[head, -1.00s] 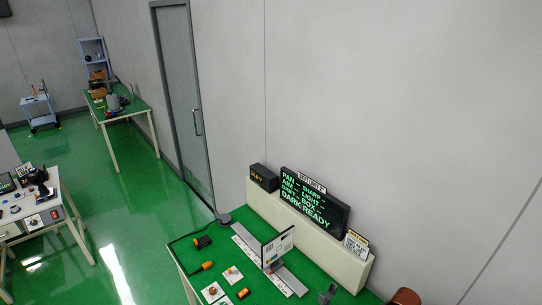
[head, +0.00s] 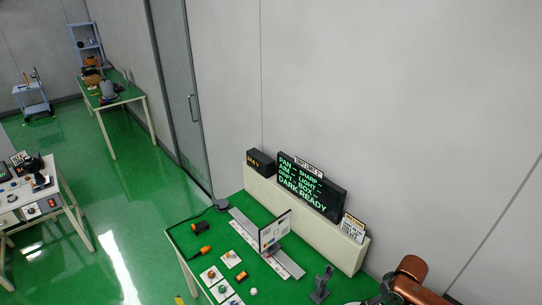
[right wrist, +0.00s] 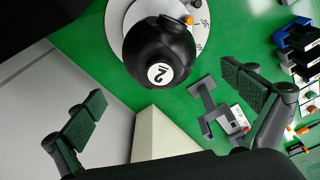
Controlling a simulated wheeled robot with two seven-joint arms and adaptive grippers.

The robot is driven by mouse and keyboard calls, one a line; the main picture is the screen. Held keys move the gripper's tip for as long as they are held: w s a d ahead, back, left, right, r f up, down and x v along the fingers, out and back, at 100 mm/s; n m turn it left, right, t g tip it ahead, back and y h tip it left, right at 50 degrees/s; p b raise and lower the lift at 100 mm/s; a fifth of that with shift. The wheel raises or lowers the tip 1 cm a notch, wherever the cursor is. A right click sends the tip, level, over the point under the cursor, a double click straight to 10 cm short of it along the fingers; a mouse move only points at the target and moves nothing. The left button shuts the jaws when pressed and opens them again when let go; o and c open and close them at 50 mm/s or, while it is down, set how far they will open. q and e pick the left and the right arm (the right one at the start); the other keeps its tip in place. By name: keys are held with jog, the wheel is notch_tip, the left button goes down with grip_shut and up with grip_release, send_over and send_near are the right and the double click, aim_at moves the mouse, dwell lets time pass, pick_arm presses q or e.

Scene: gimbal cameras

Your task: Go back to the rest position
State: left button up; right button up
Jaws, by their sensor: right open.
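My right gripper (right wrist: 167,103) shows in the right wrist view with its two dark padded fingers spread wide and nothing between them. Beyond the fingers, at the top, is a black ball-shaped device (right wrist: 160,52) marked with a 2, over a white round dial (right wrist: 116,22); the fingers are apart from it. In the head view a copper-coloured part of my right arm (head: 412,277) shows at the lower right, near the bench's end. The right gripper itself is not clear there. My left gripper is in neither view.
The green bench (head: 222,222) holds a screen reading "DARK READY" (head: 311,187), a rail with an upright chart (head: 275,232), a grey stand (head: 321,284) and small orange parts. A white wall stands behind. Another table (head: 120,97) and open green floor (head: 125,195) lie left.

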notch_tip(320, 180, up, 2)
jog(key=shift+s+d+r, duration=0.1)
jog(key=f, duration=0.8)
jog(key=w+f, duration=0.1)
jog(key=f, duration=0.3)
jog(key=shift+w+a+f, duration=0.1)
jog(key=shift+a, duration=0.2)
notch_tip(320, 180, up, 3)
jog(key=shift+w+d+f+p, duration=0.1)
jog(key=shift+w+f+p, duration=0.1)
jog(key=shift+p, duration=0.15)
jog(key=shift+s+f+b, duration=0.15)
jog(key=shift+f+b, duration=0.15)
jog(key=shift+b, duration=0.95)
jog(key=shift+r+b, duration=0.1)
jog(key=shift+b, duration=0.4)
jog(key=shift+r, duration=0.1)
